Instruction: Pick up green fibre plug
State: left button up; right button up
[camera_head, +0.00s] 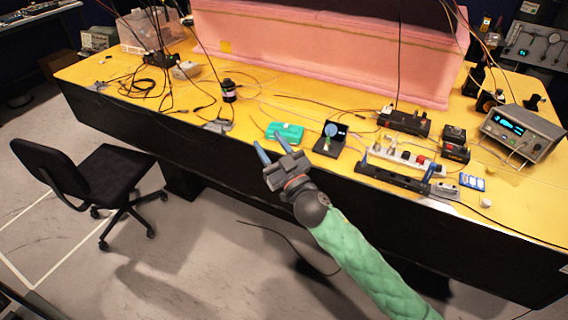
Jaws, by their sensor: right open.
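A small green item, which looks like the green fibre plug (327,142), is at the front of an open black case (336,131) with a round blue disc, near the table's front edge. It is too small to make out its shape. My right gripper (271,147) is open and empty, with two blue-tipped fingers pointing toward the table. It is to the left of the green item in the picture, in front of the table's front edge. My left gripper is not in view.
A teal box (287,132) lies on the yellow table (320,98) just beyond my right gripper. A power strip (398,155) and a black bar (392,178) lie to the right. Loose cables cross the tabletop. A pink foam enclosure (320,50) stands at the back.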

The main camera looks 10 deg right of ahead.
jog(key=a+r+n+g+y, duration=0.4)
jog(key=a+n+g+y, duration=0.5)
jog(key=n+g+y, duration=0.3)
jog(key=n+g+h, duration=0.1)
jog(key=g+h, duration=0.7)
jog(key=h, duration=1.4)
send_near(328, 141)
jog(key=shift+w+d+f, duration=0.15)
jog(key=shift+w+f, duration=0.1)
jog(key=shift+w, duration=0.1)
jog(key=shift+d+f, duration=0.1)
jog(key=shift+f, duration=0.05)
jog(key=shift+f+p, duration=0.7)
jog(key=shift+f, duration=0.45)
jog(key=f+p, duration=0.1)
jog(key=f, duration=0.1)
jog(key=f+p, duration=0.2)
jog(key=shift+s+a+f, duration=0.15)
jog(key=shift+a+f, duration=0.05)
jog(key=shift+f, duration=0.05)
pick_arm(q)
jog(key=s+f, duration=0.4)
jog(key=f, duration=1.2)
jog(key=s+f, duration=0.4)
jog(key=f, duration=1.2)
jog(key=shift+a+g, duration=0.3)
pick_arm(e)
jog(key=shift+f, duration=0.35)
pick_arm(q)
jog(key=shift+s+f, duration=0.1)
